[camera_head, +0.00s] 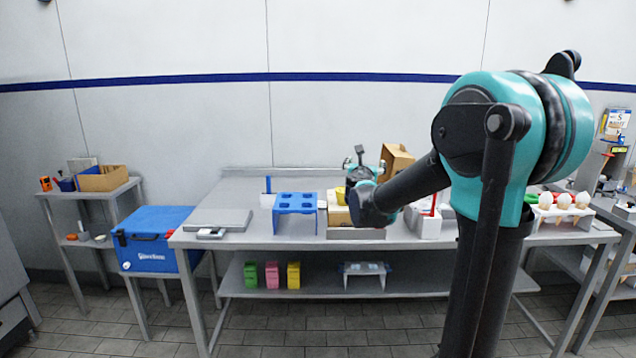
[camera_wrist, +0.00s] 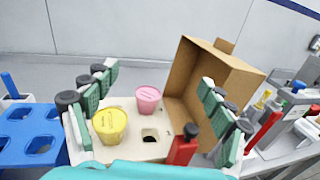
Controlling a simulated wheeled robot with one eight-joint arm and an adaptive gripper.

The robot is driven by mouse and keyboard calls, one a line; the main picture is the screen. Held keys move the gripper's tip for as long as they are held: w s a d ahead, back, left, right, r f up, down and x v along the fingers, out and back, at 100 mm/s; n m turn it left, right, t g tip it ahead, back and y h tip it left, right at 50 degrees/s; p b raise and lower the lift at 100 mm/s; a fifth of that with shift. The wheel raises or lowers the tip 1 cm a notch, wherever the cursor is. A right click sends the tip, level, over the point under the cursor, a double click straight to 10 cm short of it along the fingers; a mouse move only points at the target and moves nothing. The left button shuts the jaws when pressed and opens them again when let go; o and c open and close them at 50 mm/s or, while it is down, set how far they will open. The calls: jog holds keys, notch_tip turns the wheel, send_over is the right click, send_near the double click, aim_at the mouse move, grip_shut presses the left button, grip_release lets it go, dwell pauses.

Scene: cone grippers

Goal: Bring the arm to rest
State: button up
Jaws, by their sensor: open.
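My arm reaches from the right over the long grey table in the head view, and its dark links hide part of the table. My gripper (camera_wrist: 159,76) is open in the wrist view, with green-padded fingers spread left and right. Nothing is between the pads. Beyond and below it is a cream holder (camera_wrist: 127,105) with a yellow cup (camera_wrist: 110,125), a pink cup (camera_wrist: 148,99) and an empty hole. In the head view the gripper (camera_head: 361,163) shows small and partly hidden behind my arm.
A cardboard box (camera_wrist: 209,79) stands open behind the holder, near the right finger. A blue rack (camera_head: 296,205) stands left, a scale (camera_head: 219,219) further left. Ice cream cones (camera_head: 563,203) stand in a holder at right. Air above the table's left is free.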

jog(key=s+d+f+m+g+h, duration=0.1)
jog(key=s+d+f+m+g, duration=0.4)
jog(key=s+f+m, duration=0.45)
jog(key=s+d+f+m+g+h, duration=0.1)
jog(key=s+d+f+m+g, duration=0.2)
jog(key=s+d+f+m, duration=0.5)
jog(key=s+a+f+m+g+y, duration=0.1)
jog(key=s+a+f+m+y, duration=0.1)
jog(key=s+f+m, duration=0.3)
jog(key=s+a+f+m+g+y, duration=0.2)
jog(key=s+a+f+m, duration=0.2)
jog(key=s, duration=0.6)
jog(key=s+a+f+m+g+y, duration=0.1)
jog(key=s+a+f+m+g, duration=0.1)
jog(key=s+f+m, duration=0.4)
jog(key=shift+s+a+y, duration=0.4)
jog(key=shift+s+a, duration=0.4)
jog(key=shift+s, duration=0.15)
jog(key=shift+r, duration=0.1)
jog(key=shift+c, duration=0.6)
